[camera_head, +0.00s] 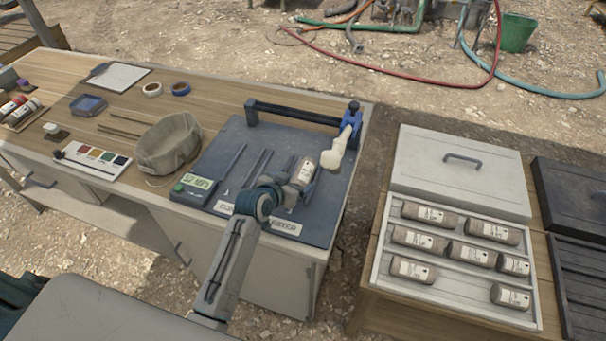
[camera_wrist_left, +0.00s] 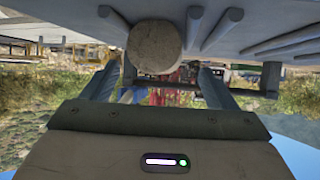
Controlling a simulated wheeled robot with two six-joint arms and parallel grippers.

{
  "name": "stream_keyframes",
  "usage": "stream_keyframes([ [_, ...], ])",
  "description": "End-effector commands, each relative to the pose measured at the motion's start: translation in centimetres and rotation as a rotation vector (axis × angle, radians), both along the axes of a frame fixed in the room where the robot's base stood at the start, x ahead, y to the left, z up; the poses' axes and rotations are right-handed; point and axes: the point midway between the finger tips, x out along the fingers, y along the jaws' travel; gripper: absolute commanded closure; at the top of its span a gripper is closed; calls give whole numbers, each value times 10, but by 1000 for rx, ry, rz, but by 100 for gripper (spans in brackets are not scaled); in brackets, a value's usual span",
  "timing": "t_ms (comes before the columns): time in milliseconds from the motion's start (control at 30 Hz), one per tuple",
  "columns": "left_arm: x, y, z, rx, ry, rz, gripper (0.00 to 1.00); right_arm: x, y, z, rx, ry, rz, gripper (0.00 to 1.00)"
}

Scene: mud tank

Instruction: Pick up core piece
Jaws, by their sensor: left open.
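A core piece (camera_head: 303,172), a short brown cylinder with a white label, lies on the dark grey tester board (camera_head: 225,150) on the bench. In the left wrist view the round pale end of a core piece (camera_wrist_left: 155,46) shows just beyond and between the two fingers. My left gripper (camera_head: 297,190) is at the near end of this piece, its jaws open; it also shows in the left wrist view (camera_wrist_left: 158,72). Whether the fingers touch the piece I cannot tell. My arm hides part of the board's front. My right gripper is not in view.
A white core box (camera_head: 455,285) with several labelled core pieces stands right of the bench, beside a black box (camera_head: 575,190). On the board are dark rails, a green-screen meter (camera_head: 194,188) and a blue fixture (camera_head: 352,118) with a cream part. A cloth bag (camera_head: 168,145) sits left.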

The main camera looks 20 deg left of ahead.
Motion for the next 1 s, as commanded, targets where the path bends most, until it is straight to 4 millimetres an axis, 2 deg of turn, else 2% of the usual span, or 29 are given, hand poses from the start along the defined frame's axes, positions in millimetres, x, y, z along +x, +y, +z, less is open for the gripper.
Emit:
stream_keyframes([
  [233,26,-5,-8,-1,1,0,20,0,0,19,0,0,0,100],
  [400,40,-8,-19,-1,0,0,20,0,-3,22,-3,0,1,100],
  [700,43,-9,-22,0,-1,1,20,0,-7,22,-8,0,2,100],
  [767,43,-9,-22,0,-1,1,27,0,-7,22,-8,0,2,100],
  [1000,43,-9,-23,0,0,1,74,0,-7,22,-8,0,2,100],
])
